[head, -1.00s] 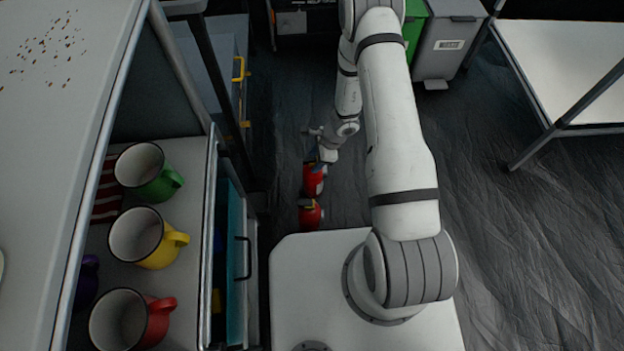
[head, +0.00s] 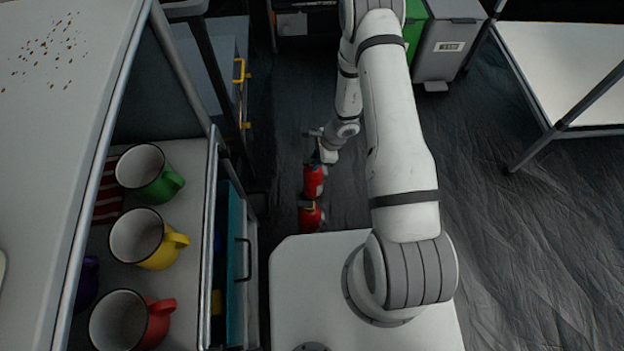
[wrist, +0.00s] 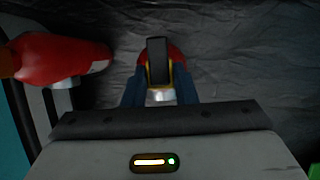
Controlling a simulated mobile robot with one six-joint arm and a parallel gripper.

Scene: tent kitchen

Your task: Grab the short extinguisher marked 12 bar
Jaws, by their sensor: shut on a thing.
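Two red extinguishers stand close together on the dark floor in the head view, a farther one (head: 314,182) and a nearer one (head: 309,217). My gripper (head: 322,162) is at the top of the farther one. In the wrist view my gripper (wrist: 159,92) has its two blue fingers shut on an extinguisher (wrist: 177,56), on either side of its black top and yellow collar. I cannot read a 12 bar mark on either.
A shelf unit with green (head: 150,173), yellow (head: 147,238) and red (head: 130,320) mugs stands at the left, near the extinguishers. A grey bin (head: 446,45) and a white-topped table (head: 560,70) are at the upper right. The floor at the right is clear.

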